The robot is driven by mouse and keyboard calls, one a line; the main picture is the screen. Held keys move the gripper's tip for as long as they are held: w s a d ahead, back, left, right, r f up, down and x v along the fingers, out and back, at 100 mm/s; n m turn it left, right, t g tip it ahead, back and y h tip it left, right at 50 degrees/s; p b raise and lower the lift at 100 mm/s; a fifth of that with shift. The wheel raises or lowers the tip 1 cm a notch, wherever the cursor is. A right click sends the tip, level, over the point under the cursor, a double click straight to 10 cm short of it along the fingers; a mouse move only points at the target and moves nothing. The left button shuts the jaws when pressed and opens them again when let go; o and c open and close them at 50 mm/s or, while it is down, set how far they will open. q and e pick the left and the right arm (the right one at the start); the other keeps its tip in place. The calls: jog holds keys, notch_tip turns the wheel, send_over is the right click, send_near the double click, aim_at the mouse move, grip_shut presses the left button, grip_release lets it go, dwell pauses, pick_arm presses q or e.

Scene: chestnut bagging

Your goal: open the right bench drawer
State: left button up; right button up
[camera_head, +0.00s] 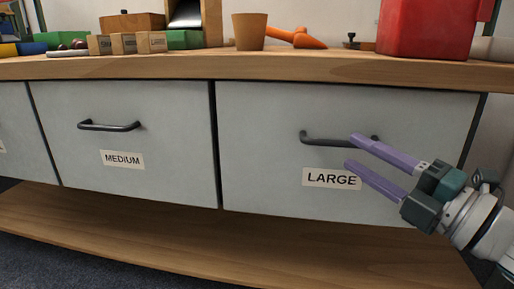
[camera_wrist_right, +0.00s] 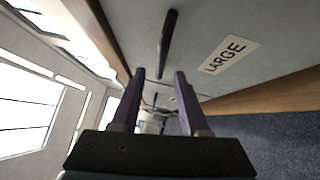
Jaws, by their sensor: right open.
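The right bench drawer (camera_head: 260,150) is the grey front with the LARGE label (camera_head: 331,179). It looks shut, flush with the drawer beside it. Its dark bar handle (camera_head: 322,138) is partly hidden behind a finger of my right gripper. My right gripper (camera_head: 352,152) is open and empty, in front of the drawer, with its purple fingers pointing left, one by the handle and one by the label. In the right wrist view the handle (camera_wrist_right: 167,45) lies beyond the open fingertips (camera_wrist_right: 160,73), with the label to its right. My left gripper is not in view.
The MEDIUM drawer (camera_head: 70,150) is to the left. The wooden benchtop (camera_head: 180,67) above carries a tan cup (camera_head: 249,31), an orange tool (camera_head: 297,38), a red container (camera_head: 427,28) and small labelled boxes (camera_head: 124,43). A wooden shelf (camera_head: 130,235) runs below the drawers.

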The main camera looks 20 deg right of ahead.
aim_at(342, 146)
jog(key=b+x, duration=0.1)
jog(key=x, duration=0.4)
jog(key=shift+c, duration=0.3)
grip_shut()
dwell(1.0)
